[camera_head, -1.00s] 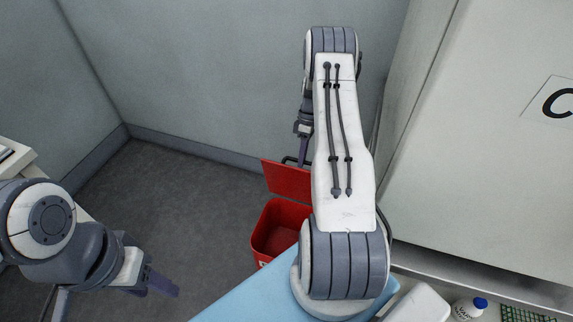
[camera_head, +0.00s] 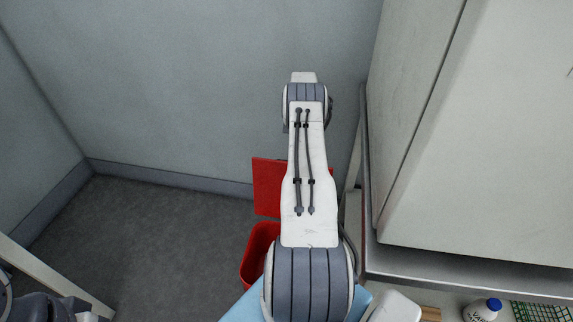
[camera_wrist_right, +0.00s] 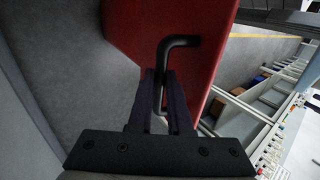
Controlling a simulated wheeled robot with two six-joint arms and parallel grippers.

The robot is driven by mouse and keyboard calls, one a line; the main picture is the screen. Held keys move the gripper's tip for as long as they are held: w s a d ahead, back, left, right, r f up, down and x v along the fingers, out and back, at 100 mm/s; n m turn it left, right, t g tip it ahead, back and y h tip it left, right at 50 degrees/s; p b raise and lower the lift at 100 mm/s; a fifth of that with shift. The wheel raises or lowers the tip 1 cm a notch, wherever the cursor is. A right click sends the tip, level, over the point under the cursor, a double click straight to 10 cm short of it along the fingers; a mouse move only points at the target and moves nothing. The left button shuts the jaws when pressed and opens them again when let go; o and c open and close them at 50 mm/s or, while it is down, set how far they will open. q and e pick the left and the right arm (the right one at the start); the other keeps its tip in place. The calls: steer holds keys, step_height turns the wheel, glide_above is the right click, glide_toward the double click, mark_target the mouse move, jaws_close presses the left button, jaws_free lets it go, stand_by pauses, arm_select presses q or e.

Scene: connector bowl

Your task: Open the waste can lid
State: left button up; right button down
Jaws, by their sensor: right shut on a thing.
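The red waste can (camera_head: 255,258) stands on the floor, partly hidden behind my right arm. Its red lid (camera_head: 268,187) is raised and stands nearly upright behind the open can. In the right wrist view the red lid (camera_wrist_right: 205,25) fills the top middle, with a bent black handle (camera_wrist_right: 182,41) on it. My right gripper (camera_wrist_right: 162,78) is shut on the handle, which runs down between its fingers. In the head view this gripper is hidden behind my arm. Only a bit of my left arm shows at the bottom left; its fingers are out of view.
A light-blue surface (camera_head: 240,305) lies in front of the can. A large white cabinet (camera_head: 500,140) and a bench with a blue-capped bottle (camera_head: 484,310) stand at the right. Grey walls close off the back. The floor (camera_head: 150,235) left of the can is clear.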

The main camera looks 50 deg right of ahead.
steer(key=shift+w+d+f+b, duration=0.2)
steer(key=shift+f+b, duration=0.05)
steer(key=shift+b, duration=0.1)
steer(key=shift+d+r, duration=0.15)
steer(key=c, duration=0.8)
jaws_free()
steer(key=shift+c, duration=0.2)
